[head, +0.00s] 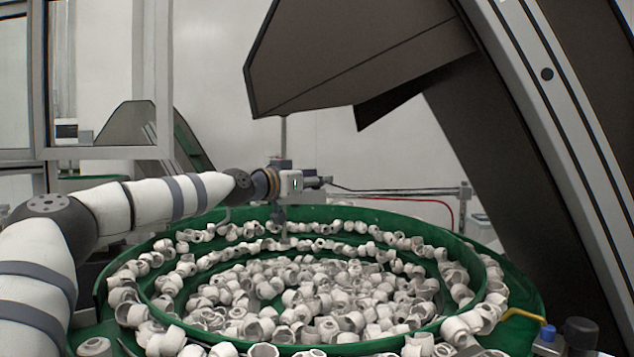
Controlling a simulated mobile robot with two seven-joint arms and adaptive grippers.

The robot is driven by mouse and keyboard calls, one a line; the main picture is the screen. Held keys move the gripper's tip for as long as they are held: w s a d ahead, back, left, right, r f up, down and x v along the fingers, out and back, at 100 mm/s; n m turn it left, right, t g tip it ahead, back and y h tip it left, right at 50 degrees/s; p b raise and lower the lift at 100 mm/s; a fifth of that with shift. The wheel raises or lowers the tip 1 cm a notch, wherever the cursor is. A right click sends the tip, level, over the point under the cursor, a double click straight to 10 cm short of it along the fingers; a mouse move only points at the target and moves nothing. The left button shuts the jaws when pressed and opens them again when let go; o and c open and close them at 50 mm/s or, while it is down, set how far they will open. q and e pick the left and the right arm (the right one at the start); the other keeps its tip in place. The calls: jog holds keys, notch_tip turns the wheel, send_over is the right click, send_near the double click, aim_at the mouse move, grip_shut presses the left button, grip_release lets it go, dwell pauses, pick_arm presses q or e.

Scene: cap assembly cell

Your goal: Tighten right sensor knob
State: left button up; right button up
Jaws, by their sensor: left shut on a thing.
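My left arm reaches in from the left over the green bowl, and my left gripper (317,182) is above its far rim, near the middle of the picture. Its fingers are small in view and closed at the left end of a thin horizontal rod (400,191). The right sensor knob is hidden between the fingers, so its shape and turn cannot be seen. A small sensor-like part (281,213) hangs just below the gripper, over the bowl. My right gripper is not in view.
The green bowl (517,290) is full of loose white caps (330,290), with more on its spiral ledge. A dark angular hood (350,55) hangs above. A red cable (430,200) runs behind the bowl. A blue-capped fitting (547,334) stands at the lower right.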

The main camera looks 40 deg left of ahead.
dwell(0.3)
pick_arm(q)
jog(key=o, duration=1.2)
jog(key=shift+r, duration=0.15)
